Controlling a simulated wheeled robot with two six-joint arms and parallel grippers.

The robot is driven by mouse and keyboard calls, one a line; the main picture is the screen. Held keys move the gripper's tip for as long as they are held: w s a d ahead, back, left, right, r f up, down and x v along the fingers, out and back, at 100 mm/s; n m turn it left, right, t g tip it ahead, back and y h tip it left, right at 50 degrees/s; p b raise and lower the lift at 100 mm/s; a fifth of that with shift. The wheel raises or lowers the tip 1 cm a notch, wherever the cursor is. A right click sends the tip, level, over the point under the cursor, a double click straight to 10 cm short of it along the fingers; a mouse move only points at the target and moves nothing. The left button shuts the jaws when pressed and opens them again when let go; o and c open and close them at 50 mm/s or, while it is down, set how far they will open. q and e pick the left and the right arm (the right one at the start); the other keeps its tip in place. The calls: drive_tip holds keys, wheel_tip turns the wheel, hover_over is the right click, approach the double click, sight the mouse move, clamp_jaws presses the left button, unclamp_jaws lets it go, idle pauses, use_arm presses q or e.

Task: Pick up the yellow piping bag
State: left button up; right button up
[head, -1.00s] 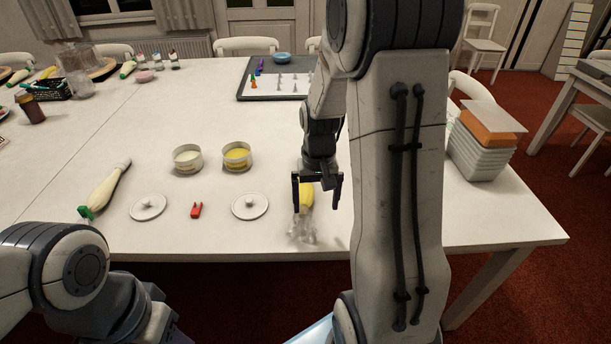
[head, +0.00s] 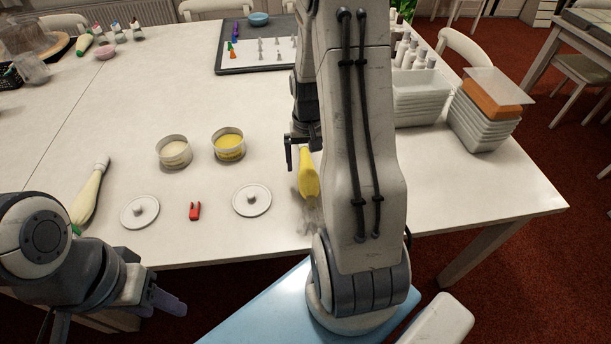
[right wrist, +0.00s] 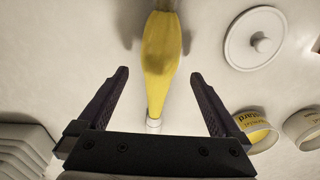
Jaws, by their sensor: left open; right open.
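The yellow piping bag (head: 309,176) lies on the white table near its front edge, partly behind my right arm in the head view. In the right wrist view the bag (right wrist: 160,62) runs down the middle, its pale tip pointing towards the gripper. My right gripper (head: 303,150) is open above the bag's far end; in the right wrist view its two fingers (right wrist: 159,76) stand apart, one on each side of the bag, not touching it. My left gripper (head: 160,304) is low at the left, in front of the table edge, open and empty.
A cream piping bag (head: 90,192) lies at the left. Two tubs, one cream (head: 174,152) and one yellow (head: 229,145), stand behind two white lids (head: 140,212) (head: 252,200) and a red clip (head: 195,210). A tray (head: 225,62) lies behind; stacked containers (head: 484,118) stand right.

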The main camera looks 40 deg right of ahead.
sight(308, 171)
wheel_tip(308, 171, down, 6)
drive_tip(key=shift+r, duration=0.1)
idle(0.4)
drive_tip(key=c, duration=0.8)
